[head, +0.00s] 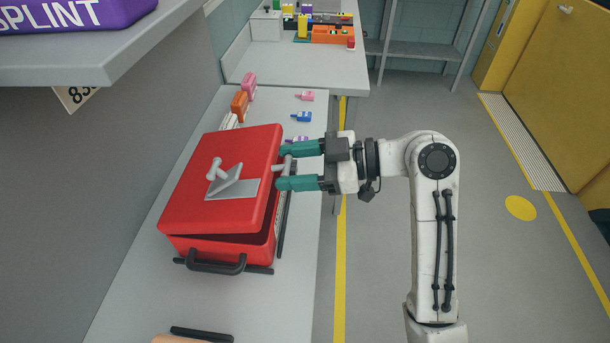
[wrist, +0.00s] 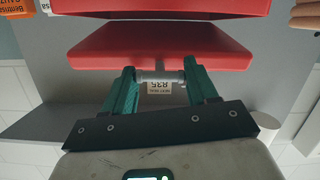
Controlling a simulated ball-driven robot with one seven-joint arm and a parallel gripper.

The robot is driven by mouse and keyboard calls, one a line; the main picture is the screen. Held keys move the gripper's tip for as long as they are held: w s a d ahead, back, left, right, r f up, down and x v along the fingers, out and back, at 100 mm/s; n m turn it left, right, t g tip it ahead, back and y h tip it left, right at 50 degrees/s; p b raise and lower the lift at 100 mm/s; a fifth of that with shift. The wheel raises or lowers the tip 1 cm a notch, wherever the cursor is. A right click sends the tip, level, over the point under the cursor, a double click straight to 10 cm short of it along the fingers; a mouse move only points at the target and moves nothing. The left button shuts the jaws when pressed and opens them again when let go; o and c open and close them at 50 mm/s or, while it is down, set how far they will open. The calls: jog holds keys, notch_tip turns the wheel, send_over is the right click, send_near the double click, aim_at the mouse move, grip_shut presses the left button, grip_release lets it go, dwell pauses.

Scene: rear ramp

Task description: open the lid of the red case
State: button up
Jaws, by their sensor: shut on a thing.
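The red case (head: 222,247) stands on the grey bench in the head view. Its red lid (head: 200,209) is tilted up a little, with a dark gap along the near and right sides. A grey T-shaped latch or handle on a metal plate (head: 233,187) sits on top of the lid. My gripper (head: 284,167), with green fingers, is at the lid's right edge, shut on a grey bar handle (head: 280,168) there. In the wrist view my gripper (wrist: 160,82) has a finger at each end of the grey bar (wrist: 160,75), beside the red lid (wrist: 160,48).
A black carrying handle (head: 215,266) sticks out at the case's near side. Small pink and blue items (head: 301,117) lie on the bench beyond. A shelf (head: 60,70) with a purple box overhangs at upper left. The floor right of the bench is clear around my arm.

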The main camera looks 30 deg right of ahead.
jog(key=a+r+p, duration=0.1)
jog(key=r, duration=0.1)
jog(key=w+r+p, duration=0.1)
jog(key=r, duration=0.1)
jog(key=w+a+r+p, duration=0.1)
jog(key=r, duration=0.2)
jog(key=shift+a, duration=0.3)
jog(key=w+a+r, duration=0.4)
jog(key=w+a, duration=0.2)
jog(key=a, duration=0.2)
jog(key=w+a+r, duration=0.4)
jog(key=w+a, duration=0.2)
jog(key=a, duration=0.3)
jog(key=shift+w+r+p, duration=0.2)
jog(key=shift+p, duration=0.25)
jog(key=shift+a, duration=0.1)
jog(key=shift+f, duration=0.1)
jog(key=o, duration=1.2)
